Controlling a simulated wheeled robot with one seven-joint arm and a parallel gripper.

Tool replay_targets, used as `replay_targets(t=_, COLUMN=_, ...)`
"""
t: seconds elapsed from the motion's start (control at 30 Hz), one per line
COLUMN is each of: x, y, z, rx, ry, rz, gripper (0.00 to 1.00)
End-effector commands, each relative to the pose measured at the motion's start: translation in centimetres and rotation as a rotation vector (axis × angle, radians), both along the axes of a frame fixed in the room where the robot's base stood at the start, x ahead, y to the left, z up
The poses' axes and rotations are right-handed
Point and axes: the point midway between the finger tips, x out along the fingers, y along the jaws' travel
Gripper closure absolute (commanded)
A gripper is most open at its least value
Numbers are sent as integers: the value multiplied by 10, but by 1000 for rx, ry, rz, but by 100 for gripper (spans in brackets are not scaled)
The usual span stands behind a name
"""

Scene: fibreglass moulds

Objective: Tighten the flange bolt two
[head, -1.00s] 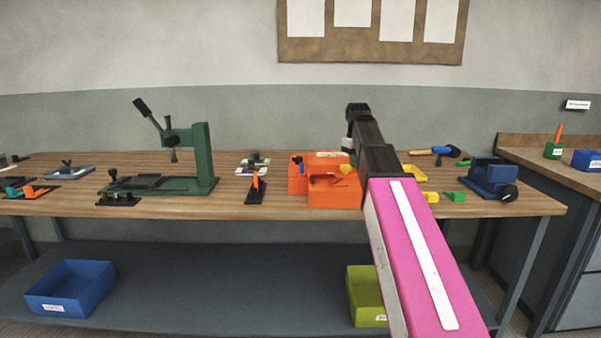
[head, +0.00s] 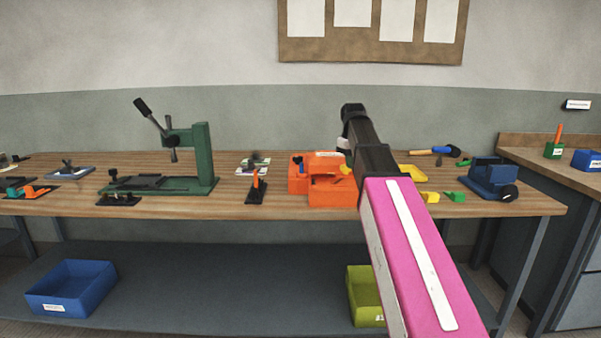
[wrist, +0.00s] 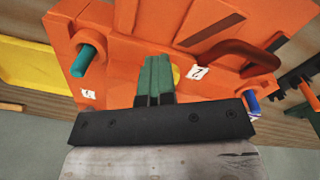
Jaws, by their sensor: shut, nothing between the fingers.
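The orange mould (head: 330,190) stands on the bench, left of my arm; it fills much of the wrist view (wrist: 110,35). A label reading 2 (wrist: 199,72) is on its face. A yellow part (wrist: 176,75) beside that label is mostly hidden behind my green fingers; a yellow part (head: 346,169) also shows in the head view. A teal bolt (wrist: 87,61) sticks out at left and a blue one (wrist: 251,101) at right. My gripper (wrist: 157,62) is shut and empty, close in front of the yellow part; contact cannot be told.
A brown-red handle (wrist: 232,50) projects from the mould near the fingers. A green press (head: 200,160) stands to the left, a blue vise (head: 489,178) to the right. Yellow and green blocks (head: 430,197) lie right of my arm. The bench front is mostly clear.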

Motion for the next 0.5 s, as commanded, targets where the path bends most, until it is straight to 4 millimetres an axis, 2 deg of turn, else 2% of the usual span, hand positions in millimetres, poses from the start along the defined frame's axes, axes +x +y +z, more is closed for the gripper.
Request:
replay_targets(t=0.03, x=-18, y=12, z=-16, rx=32, ry=44, rz=31, gripper=100)
replay_targets(t=0.5, x=-26, y=10, z=-16, rx=32, ry=44, rz=31, gripper=100)
